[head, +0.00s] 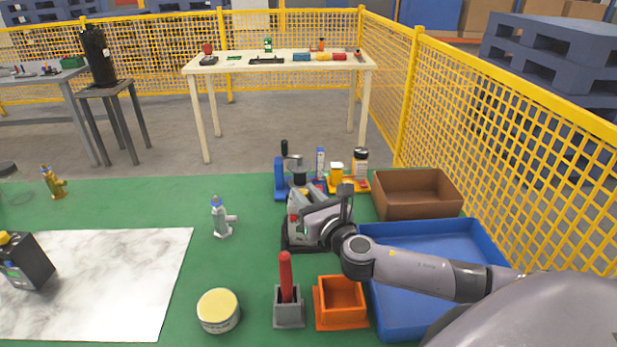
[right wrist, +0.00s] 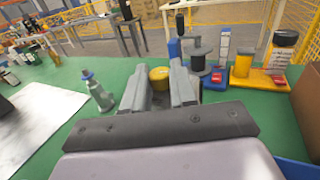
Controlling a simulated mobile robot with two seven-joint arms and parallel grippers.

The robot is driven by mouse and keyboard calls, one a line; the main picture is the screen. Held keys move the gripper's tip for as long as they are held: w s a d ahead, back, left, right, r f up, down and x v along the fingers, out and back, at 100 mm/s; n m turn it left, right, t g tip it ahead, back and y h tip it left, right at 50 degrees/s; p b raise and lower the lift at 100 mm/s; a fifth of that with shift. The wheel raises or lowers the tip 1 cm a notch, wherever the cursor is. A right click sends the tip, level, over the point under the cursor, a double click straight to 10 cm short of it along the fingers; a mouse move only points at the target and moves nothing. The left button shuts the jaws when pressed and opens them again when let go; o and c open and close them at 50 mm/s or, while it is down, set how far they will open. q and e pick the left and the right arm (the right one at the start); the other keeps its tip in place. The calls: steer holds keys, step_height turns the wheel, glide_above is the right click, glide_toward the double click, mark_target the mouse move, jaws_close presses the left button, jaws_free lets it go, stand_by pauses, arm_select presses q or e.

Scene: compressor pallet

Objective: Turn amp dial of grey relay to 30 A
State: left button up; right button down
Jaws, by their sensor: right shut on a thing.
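My right gripper (head: 298,197) reaches in from the right over the green bench. In the right wrist view its two grey fingers (right wrist: 160,88) are closed on a round yellow piece (right wrist: 159,76) with dark marks. I cannot tell whether that piece is the amp dial, and no dial scale is readable. I cannot make out a grey relay for certain; my right gripper and wrist hide part of the bench there. My left gripper is not in view.
Beyond the gripper stand a blue-based fixture (head: 280,178) with a black handle and a yellow-based one (head: 361,185). A blue tray (head: 483,236), brown bin (head: 416,211), orange box (head: 340,323) and grey holder (head: 289,315) are nearby.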

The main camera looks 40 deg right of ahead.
steer(key=shift+w+a+m+g+h+p, duration=0.15)
steer(key=shift+m+g+h+p, duration=0.45)
steer(key=shift+m+h+p, duration=0.9)
steer(key=shift+h+b, duration=0.3)
steer(key=shift+h, duration=0.7)
steer(key=c, duration=0.9)
jaws_free()
steer(key=shift+v, duration=3.6)
